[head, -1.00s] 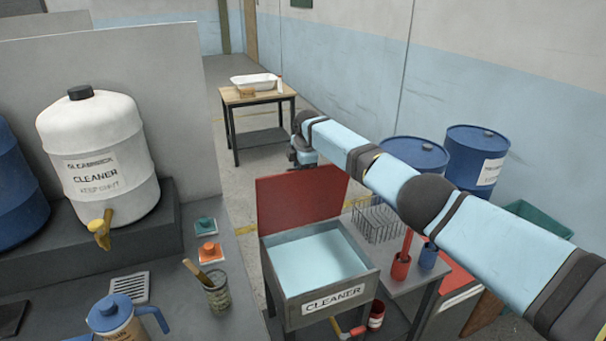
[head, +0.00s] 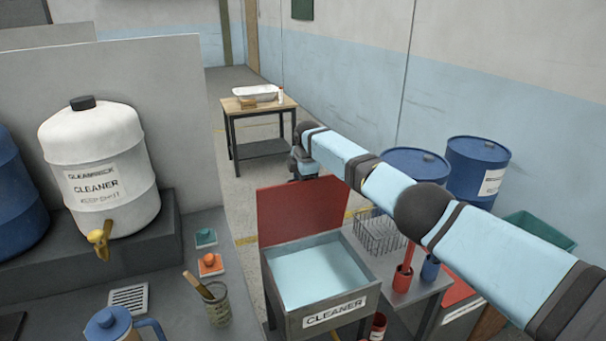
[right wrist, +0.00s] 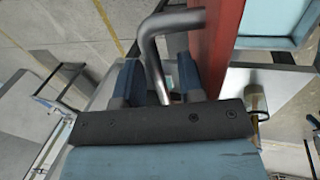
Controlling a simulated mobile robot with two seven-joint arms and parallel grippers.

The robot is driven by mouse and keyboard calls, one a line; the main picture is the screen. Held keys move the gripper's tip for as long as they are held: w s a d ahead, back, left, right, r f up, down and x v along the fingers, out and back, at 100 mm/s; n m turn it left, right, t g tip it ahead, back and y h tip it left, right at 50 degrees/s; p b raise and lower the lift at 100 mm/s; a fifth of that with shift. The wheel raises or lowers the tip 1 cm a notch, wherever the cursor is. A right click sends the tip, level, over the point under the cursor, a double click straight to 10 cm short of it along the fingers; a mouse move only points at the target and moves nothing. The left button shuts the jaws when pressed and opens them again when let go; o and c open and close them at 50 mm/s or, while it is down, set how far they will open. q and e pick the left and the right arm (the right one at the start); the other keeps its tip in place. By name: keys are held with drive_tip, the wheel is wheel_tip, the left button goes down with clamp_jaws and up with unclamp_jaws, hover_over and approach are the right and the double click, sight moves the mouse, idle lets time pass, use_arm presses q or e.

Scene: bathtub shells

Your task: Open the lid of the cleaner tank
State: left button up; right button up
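The cleaner tank (head: 325,315) is a grey box labelled CLEANER with pale blue liquid inside. Its red lid (head: 300,210) stands raised, about upright, at the tank's back edge. In the right wrist view, the red lid (right wrist: 213,45) is seen edge-on, with a bent metal handle (right wrist: 152,50) on it. My right gripper (right wrist: 160,80) has its two blue fingers apart, one on each side of the handle, with a gap showing. In the head view, my right gripper (head: 303,172) is behind the lid's top edge, partly hidden. My left gripper is not in view.
A wire basket (head: 380,232) and red and blue cups stand on the bench right of the tank. Blue drums (head: 476,170) stand behind. A white cleaner container (head: 100,170) sits at left. A wooden table (head: 258,112) stands farther back, with open floor before it.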

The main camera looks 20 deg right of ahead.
drive_tip(key=b+v, duration=0.1)
drive_tip(key=v, duration=1.2)
drive_tip(key=shift+r, duration=0.3)
drive_tip(key=shift+s+d+f, duration=0.1)
drive_tip(key=shift+s, duration=0.05)
